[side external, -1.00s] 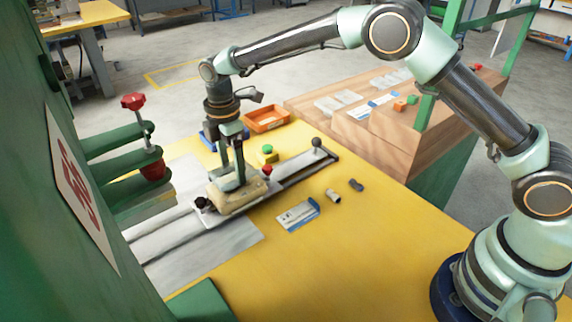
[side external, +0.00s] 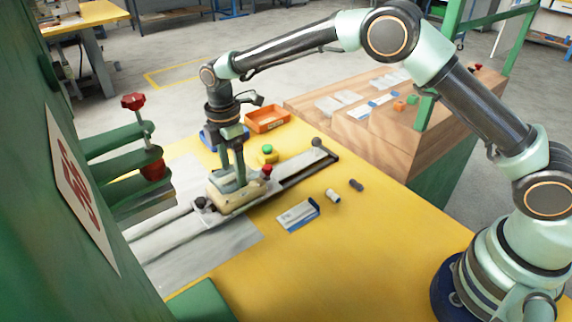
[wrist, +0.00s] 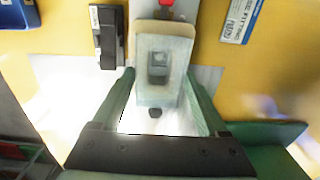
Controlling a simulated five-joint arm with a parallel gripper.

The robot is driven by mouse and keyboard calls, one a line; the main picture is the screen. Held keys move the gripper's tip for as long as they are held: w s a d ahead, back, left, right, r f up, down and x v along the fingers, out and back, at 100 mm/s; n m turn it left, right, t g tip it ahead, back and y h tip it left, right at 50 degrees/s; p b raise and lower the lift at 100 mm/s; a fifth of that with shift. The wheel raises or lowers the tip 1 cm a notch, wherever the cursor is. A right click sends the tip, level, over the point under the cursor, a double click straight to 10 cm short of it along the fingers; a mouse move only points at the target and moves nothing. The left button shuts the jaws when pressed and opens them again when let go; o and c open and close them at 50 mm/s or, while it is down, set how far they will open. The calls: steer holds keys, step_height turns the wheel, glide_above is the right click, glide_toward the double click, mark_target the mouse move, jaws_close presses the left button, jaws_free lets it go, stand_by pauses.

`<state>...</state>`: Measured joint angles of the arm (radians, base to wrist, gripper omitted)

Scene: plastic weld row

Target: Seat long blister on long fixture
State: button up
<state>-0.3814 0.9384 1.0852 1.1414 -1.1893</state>
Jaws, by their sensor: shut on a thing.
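The long fixture (side external: 240,203) is a cream, rounded block on the metal slide plate. My gripper (side external: 229,182) is pointed straight down over it, with a finger on each side. It is shut on the long blister (side external: 218,180), a pale, see-through shell that shows only faintly at the top of the fixture. In the wrist view the cream block (wrist: 162,45) with a grey recess lies ahead between my fingers (wrist: 160,95). The blister's edges are hard to make out there. I cannot tell whether it is fully down on the fixture.
A red-knobbed pin (side external: 267,170) and a black knob (side external: 200,203) stand by the fixture. A green button on a yellow box (side external: 267,155), an orange tray (side external: 267,118) and a blue-white packet (side external: 298,215) are near. The green press with a red handle (side external: 133,101) stands left.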

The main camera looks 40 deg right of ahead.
steer(key=shift+f, duration=1)
stand_by(0.3)
steer(key=o, duration=0.9)
steer(key=shift+c, duration=1.1)
steer(key=shift+r, duration=0.1)
step_height(320, 180, up, 7)
